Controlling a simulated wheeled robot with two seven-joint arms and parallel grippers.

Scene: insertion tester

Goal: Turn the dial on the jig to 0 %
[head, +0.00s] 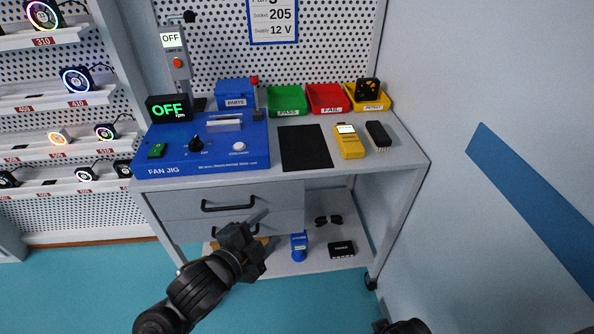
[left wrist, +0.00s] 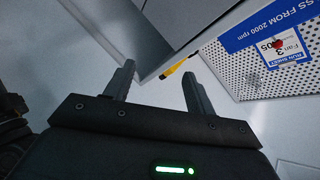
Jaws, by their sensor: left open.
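The blue fan jig (head: 205,149) sits on the left part of the workbench. Its black dial (head: 196,142) is on the top face, left of a white round button (head: 239,146). The dial's pointer setting is too small to read. My left gripper (head: 250,240) is in front of the bench's drawers, below the top and away from the dial. In the left wrist view the left gripper (left wrist: 160,85) is open with nothing between its fingers. My right gripper is not clearly in view.
On the bench are a black mat (head: 306,148), a yellow meter (head: 349,141), a black brush-like item (head: 378,135), and blue, green, red and yellow bins at the back. A grey switch box (head: 176,58) reads OFF. Shelves of fans stand left; a wall is right.

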